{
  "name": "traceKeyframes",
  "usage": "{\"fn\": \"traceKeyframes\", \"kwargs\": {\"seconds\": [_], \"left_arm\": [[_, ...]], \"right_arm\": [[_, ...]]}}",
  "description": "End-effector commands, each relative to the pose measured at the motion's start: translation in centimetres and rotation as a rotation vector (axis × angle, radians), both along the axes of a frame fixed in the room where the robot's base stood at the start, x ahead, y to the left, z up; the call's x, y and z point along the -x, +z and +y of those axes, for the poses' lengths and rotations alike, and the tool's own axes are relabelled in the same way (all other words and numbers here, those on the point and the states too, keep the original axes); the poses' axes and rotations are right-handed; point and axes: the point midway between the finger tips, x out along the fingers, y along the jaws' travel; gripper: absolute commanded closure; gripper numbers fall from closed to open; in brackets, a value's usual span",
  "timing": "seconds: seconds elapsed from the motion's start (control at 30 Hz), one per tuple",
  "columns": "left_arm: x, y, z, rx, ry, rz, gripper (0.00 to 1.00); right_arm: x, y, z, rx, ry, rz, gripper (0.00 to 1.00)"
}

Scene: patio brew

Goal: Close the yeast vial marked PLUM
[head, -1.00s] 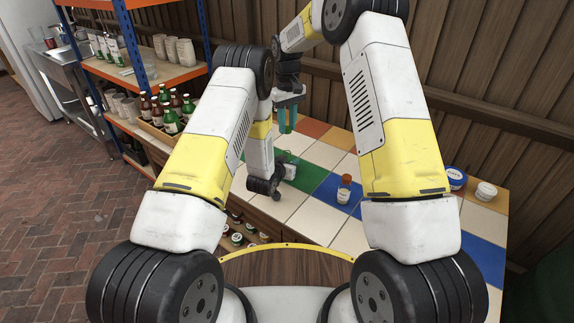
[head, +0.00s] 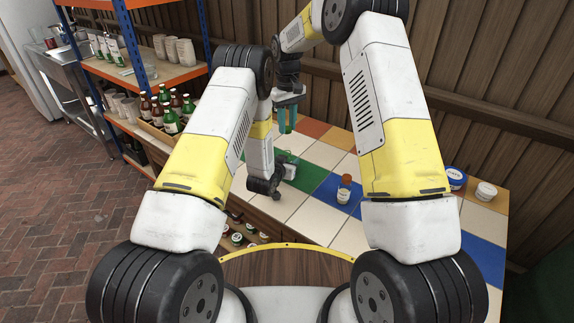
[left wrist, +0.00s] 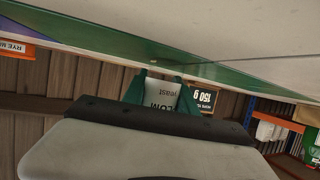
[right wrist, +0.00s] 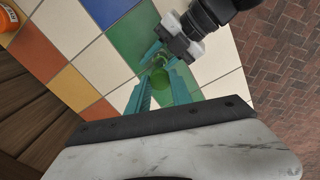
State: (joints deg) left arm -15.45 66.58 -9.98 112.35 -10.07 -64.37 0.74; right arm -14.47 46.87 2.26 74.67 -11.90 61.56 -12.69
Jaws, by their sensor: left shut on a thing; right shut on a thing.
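The PLUM yeast vial (left wrist: 160,95) is a pale vial, its label partly readable as "LUM yeast" in the left wrist view. My left gripper (head: 291,168) is low over the tiled counter and shut on the vial, its green fingers on either side. My right gripper (head: 288,120) is above and behind the left one, pointing down. It is shut on a green cap (right wrist: 178,90), which shows between its teal fingers in the right wrist view. The cap appears held above the left gripper, apart from the vial. The vial's mouth is hidden.
An orange-capped jar (head: 344,190) stands on the tiled counter (head: 322,219) right of the left gripper. A blue tub (head: 457,179) and a white tub (head: 486,191) stand at the right. Shelves with bottles (head: 163,110) are at the left. A wooden fence is behind.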

Motion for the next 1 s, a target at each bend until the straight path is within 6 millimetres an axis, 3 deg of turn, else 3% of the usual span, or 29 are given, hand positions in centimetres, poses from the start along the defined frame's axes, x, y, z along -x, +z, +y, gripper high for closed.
{"fn": "traceKeyframes", "kwargs": {"seconds": [0.33, 0.7, 1.0], "left_arm": [[0.0, 0.0, 0.0, 0.0, 0.0, 0.0, 1.0], [0.0, 0.0, 0.0, 0.0, 0.0, 0.0, 1.0], [0.0, 0.0, 0.0, 0.0, 0.0, 0.0, 1.0]], "right_arm": [[0.0, -0.5, 0.0, 0.001, 0.0, 0.001, 1.0], [0.1, -5.0, 0.0, 0.001, 0.0, 0.001, 1.0], [0.0, -4.9, 0.0, 0.0, 0.0, 0.0, 1.0]]}}
